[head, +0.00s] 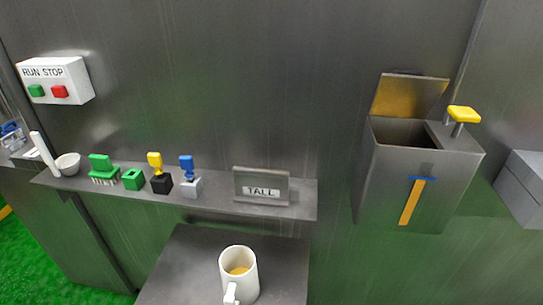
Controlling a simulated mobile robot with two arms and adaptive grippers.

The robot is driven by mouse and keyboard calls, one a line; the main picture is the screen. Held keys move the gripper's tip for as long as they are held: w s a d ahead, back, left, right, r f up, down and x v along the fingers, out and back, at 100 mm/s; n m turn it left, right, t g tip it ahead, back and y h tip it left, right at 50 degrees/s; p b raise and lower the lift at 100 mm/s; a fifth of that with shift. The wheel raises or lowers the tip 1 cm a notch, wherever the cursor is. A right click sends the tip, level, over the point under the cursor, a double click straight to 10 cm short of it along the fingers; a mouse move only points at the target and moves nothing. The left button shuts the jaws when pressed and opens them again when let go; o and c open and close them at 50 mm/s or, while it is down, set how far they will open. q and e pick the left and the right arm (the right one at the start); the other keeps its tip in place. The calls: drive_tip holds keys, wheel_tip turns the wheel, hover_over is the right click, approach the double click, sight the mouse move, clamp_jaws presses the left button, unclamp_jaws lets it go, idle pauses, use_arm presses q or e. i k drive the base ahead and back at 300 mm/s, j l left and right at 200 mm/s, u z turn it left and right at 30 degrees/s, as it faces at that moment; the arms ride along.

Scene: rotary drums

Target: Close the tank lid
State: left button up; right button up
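A grey metal tank (400,185) is at the wall on the right in the head view. Its lid (410,95) stands up, hinged at the back, showing a yellowish inner face. The tank's top opening is uncovered and dark inside. A yellow knob (463,114) on a short post sits on the top right part of the tank. An orange strip (412,202) with a blue mark runs down the tank's front. Neither of my grippers is in view.
A shelf (215,202) left of the tank holds a green brush (103,168), a green block (133,179), two stamp-like tools, a bowl and a "TALL" sign (261,186). A white mug (239,270) stands on a lower surface. A RUN/STOP box (58,80) is on the wall.

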sight(413, 94)
drive_tip(key=z, duration=0.85)
